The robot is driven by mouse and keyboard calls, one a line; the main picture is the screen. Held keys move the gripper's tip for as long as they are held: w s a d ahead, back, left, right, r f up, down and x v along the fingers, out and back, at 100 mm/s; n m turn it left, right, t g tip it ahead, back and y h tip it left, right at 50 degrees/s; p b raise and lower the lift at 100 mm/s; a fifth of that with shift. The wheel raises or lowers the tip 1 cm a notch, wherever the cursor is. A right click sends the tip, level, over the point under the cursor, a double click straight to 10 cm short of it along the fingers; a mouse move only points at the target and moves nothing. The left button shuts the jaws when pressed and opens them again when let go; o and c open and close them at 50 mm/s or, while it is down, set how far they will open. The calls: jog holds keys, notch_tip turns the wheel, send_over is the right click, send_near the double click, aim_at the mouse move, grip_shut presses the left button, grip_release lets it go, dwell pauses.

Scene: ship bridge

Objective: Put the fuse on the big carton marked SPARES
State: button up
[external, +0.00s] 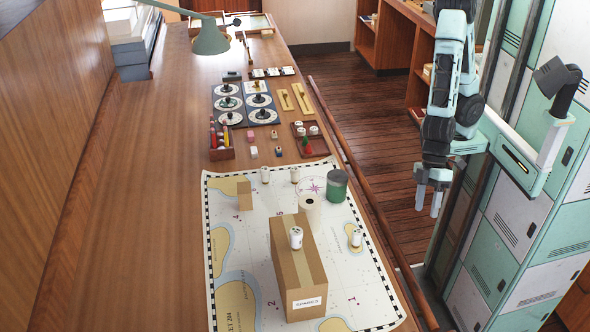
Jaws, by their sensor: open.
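The big carton marked SPARES (297,275) stands on the chart, its label on the near face. A small white cylinder with dark marks (296,238) stands upright on its top. Similar white cylinders stand on the chart, one right of the carton (356,238) and two at the far edge, left (265,175) and right (295,175). They look like fuses, but their markings are too small to read. My gripper (428,207) is open and empty, pointing down over the floor beyond the table's right edge, apart from all of these.
A green can (336,186), a white roll (309,213) and a small plain carton (244,196) stand on the chart (240,262). Beyond it are a crayon box (221,153) and a small brown tray (309,147). A raised wooden rail (352,170) runs along the table's right side.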

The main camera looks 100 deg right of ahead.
jog(key=s+d+r+n+g+h, duration=0.1)
jog(key=s+d+r+n+h, duration=0.1)
jog(key=d, duration=0.4)
jog(key=s+d+r+n+g+h, duration=0.1)
jog(key=s+d+r+n+h, duration=0.1)
jog(key=s+d+n, duration=0.2)
jog(key=s+d, duration=0.3)
jog(key=shift+s+d+r+h, duration=0.2)
jog(key=shift+d+r+h, duration=0.1)
